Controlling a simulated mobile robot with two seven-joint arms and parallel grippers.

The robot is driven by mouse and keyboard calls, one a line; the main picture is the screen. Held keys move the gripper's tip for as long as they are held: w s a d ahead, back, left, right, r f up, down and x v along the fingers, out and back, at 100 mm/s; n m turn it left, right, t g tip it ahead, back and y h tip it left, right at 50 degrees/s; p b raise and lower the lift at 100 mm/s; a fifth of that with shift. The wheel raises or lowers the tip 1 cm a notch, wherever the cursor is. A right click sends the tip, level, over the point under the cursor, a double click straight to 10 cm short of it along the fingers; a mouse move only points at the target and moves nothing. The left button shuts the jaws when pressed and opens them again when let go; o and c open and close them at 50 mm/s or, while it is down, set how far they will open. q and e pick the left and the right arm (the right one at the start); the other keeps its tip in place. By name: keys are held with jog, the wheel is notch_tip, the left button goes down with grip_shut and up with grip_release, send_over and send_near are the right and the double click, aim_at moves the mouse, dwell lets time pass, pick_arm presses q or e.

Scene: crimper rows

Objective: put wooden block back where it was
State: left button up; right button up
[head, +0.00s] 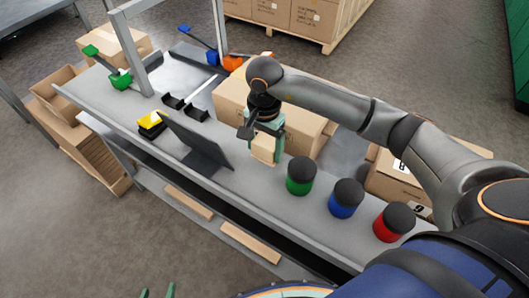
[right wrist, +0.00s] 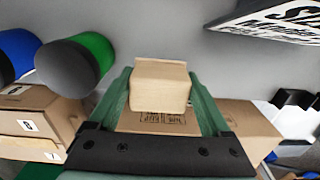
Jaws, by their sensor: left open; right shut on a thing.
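The wooden block (head: 264,149) is a pale tan piece over the grey table (head: 235,182), between the dark tilted panel and the green jar. My right gripper (head: 266,138) is shut on it from above. In the right wrist view the block (right wrist: 160,86) sits between the two green fingers of my right gripper (right wrist: 160,78). I cannot tell whether the block's underside touches the table. My left gripper (head: 158,292) shows only as two green fingertips at the bottom edge, apart, open and empty, away from the table.
Green (head: 300,177), blue (head: 345,199) and red (head: 393,222) black-lidded jars stand right of the block. The dark tilted panel (head: 200,146) stands to its left. A large cardboard box (head: 305,125) is close behind. A yellow-black item (head: 151,123) and black holders lie farther left.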

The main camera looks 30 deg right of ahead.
aim_at(265, 155)
notch_tip(265, 155, down, 3)
dwell(0.3)
jog(key=shift+f, duration=0.2)
jog(key=o, duration=1)
jog(key=shift+r, duration=0.1)
jog(key=shift+r, duration=0.2)
notch_tip(265, 155, up, 12)
jog(key=shift+f, duration=0.1)
